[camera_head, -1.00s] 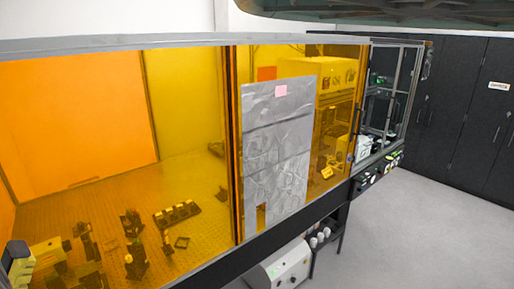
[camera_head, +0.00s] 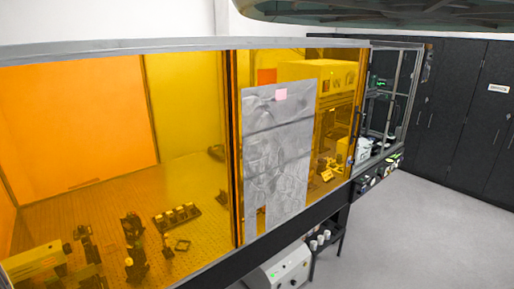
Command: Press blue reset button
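I cannot make out a blue reset button in the head view. A panel with several small knobs or buttons (camera_head: 377,173) runs along the right end of the enclosure's front edge. They are too small to tell which, if any, is blue. A white box (camera_head: 284,268) with a small green light stands below the enclosure at the bottom centre. My gripper is not in view.
A long enclosure with amber windows (camera_head: 190,110) fills the left and middle. A silvery sheet (camera_head: 276,150) with a pink note covers part of it. Black cabinets (camera_head: 470,110) line the right wall. The grey floor (camera_head: 430,220) at right is clear.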

